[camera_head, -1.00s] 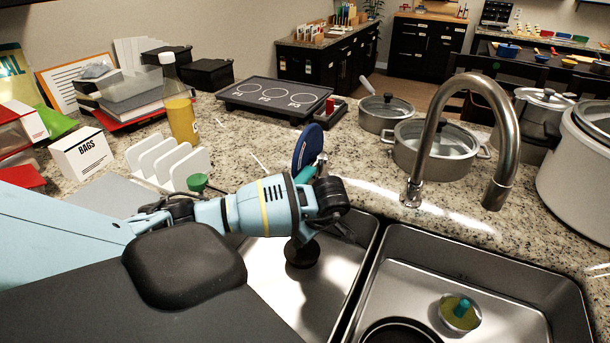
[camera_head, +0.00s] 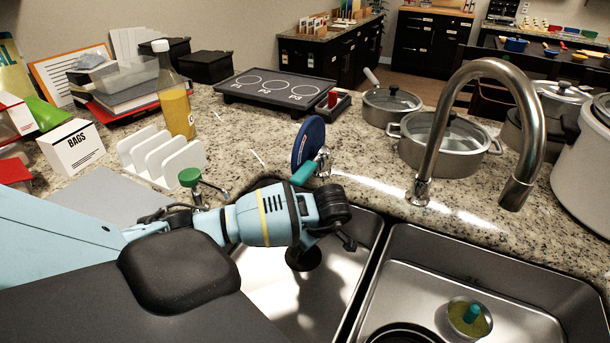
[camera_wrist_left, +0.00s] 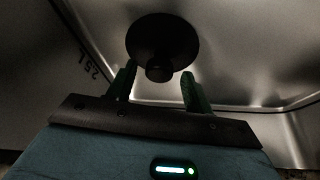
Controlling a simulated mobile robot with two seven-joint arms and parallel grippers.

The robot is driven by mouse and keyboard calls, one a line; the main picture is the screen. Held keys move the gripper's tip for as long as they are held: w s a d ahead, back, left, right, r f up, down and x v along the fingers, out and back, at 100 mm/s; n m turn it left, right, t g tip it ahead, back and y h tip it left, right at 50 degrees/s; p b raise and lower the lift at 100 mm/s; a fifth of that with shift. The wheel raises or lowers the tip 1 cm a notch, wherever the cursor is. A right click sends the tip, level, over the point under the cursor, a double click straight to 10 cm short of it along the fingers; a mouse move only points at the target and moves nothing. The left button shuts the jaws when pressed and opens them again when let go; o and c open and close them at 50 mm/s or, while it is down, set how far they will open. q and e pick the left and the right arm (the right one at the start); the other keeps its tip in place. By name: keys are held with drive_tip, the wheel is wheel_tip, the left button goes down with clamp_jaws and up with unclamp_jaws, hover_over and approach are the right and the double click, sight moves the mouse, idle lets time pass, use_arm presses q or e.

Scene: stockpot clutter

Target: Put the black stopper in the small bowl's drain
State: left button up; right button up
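The black stopper (camera_wrist_left: 163,32) is a dark round disc with a short knob, inside a metal basin in the left wrist view. My left gripper (camera_wrist_left: 158,76) is open, its two green fingers apart on either side of the knob, with gaps visible. In the head view the left gripper's wrist is over the left sink bowl (camera_head: 268,292), and a dark round shape (camera_head: 303,257) shows below it. I cannot tell whether that is the stopper or the drain, or whether the stopper is seated. My right gripper is not in view.
The right sink bowl (camera_head: 420,275) holds a teal-knobbed round item (camera_head: 469,317) and a dark round pan (camera_head: 402,334). A curved faucet (camera_head: 530,125) stands behind it. A blue disc (camera_head: 308,142) stands just behind my left wrist. Lidded pots (camera_head: 447,155) line the counter.

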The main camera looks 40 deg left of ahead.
use_arm(q)
drive_tip(key=shift+r, duration=0.1)
drive_tip(key=shift+r, duration=0.25)
drive_tip(key=v, duration=0.6)
wheel_tip(320, 180, up, 5)
drive_tip(key=p, duration=0.2)
hover_over(312, 261)
drive_tip(key=d, duration=0.2)
drive_tip(key=shift+d+r, duration=0.15)
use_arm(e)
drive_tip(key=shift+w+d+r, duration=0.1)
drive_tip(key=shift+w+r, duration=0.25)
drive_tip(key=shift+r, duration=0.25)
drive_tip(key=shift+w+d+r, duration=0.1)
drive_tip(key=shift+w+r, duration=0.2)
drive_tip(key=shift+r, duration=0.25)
use_arm(q)
drive_tip(key=shift+s, duration=0.1)
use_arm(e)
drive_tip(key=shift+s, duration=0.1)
